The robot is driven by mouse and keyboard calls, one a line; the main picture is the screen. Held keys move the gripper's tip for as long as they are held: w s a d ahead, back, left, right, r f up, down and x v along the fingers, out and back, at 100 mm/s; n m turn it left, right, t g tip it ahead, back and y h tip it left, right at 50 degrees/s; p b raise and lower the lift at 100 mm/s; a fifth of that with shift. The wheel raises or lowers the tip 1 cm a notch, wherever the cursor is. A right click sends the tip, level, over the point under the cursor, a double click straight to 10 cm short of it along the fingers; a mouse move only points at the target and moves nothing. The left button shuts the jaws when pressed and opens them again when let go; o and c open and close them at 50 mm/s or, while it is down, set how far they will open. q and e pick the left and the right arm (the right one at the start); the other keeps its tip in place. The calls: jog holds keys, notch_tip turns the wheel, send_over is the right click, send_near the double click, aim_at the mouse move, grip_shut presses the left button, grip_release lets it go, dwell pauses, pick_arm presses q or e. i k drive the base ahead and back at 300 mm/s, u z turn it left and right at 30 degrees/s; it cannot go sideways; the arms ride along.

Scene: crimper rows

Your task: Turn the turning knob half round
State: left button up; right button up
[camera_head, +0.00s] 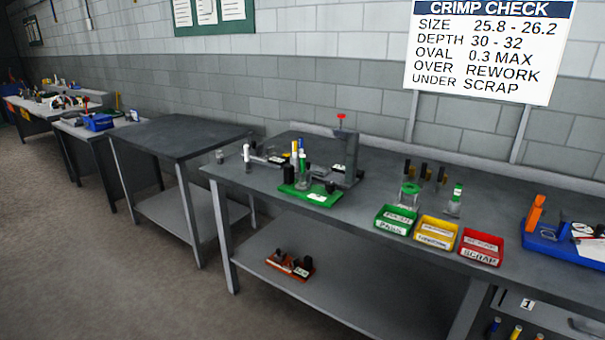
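A grey upright press-like fixture (350,157) stands at the back of the long workbench (375,225). A small red knob (341,116) sits on top of it. I cannot tell for sure that this is the turning knob, and its turn angle is too small to read. A green base plate (309,193) with a holder and upright pieces lies in front of the fixture. Neither of my grippers is in view.
Green (395,221), yellow (437,232) and red (480,248) trays line the bench front. Small bottles and dark upright pieces stand behind them. A blue tray (568,243) is at the right. A bare dark table (180,135) stands left. A sign (488,50) hangs above.

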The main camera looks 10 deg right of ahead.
aim_at(330, 187)
jog(key=u, duration=0.45)
jog(key=k, duration=0.25)
jog(key=z, duration=1.7)
jog(key=i, duration=2)
jog(key=u, duration=0.45)
